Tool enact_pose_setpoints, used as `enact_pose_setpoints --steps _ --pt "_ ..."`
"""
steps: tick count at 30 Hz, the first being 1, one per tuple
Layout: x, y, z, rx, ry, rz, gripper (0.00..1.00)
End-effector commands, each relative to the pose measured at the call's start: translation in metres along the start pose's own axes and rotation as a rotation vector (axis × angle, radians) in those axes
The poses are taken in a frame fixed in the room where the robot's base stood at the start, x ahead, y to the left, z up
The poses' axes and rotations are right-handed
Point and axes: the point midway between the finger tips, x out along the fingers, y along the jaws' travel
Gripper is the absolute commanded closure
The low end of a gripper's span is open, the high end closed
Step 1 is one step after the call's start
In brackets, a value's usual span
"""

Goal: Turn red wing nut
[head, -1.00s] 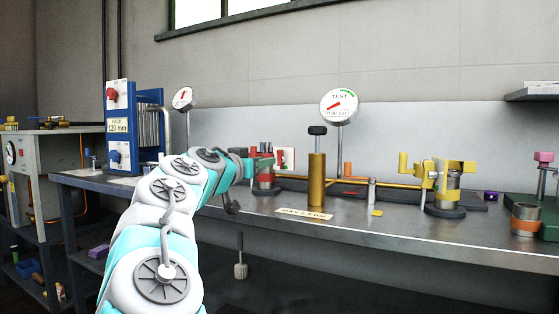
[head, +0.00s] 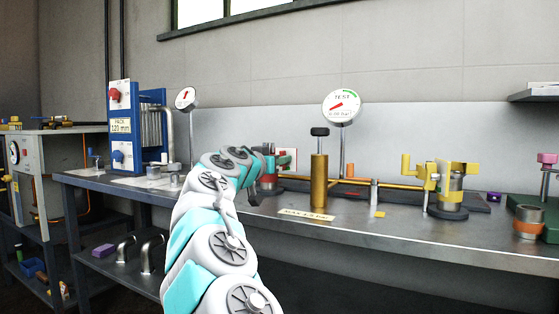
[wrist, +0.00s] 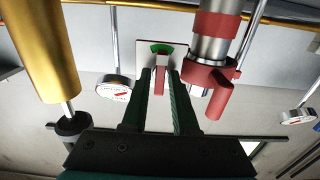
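The red wing nut (wrist: 220,88) is a red collar with a protruding wing on a silver cylinder, right of my gripper in the wrist view. In the head view its red fitting (head: 268,182) stands on the bench, partly behind my arm. My gripper (wrist: 161,76) is open, its two green fingers apart. A red bar shows between the fingers, in front of a white card with a green arc (wrist: 161,48). The right finger looks close to the wing nut's collar, but I cannot tell if they touch. In the head view my gripper's fingertips are hard to make out.
A gold cylinder with a black knob (head: 319,180) stands right of the red fitting; it fills the left of the wrist view (wrist: 38,45). A yellow clamp fitting (head: 447,185) is farther right. Round gauges (head: 341,107) stand behind. The bench front (head: 350,228) is mostly clear.

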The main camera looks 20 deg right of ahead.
Motion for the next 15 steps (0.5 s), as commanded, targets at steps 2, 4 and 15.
enact_pose_setpoints --steps 2,4,15 --pt "0.0 0.0 0.0001 0.0 0.0 0.0 0.8" --pt "-0.0001 -0.0001 0.0002 0.0 0.0 0.0 0.88" --pt "0.0 -0.0001 0.0004 0.0 -0.001 0.0 1.0"
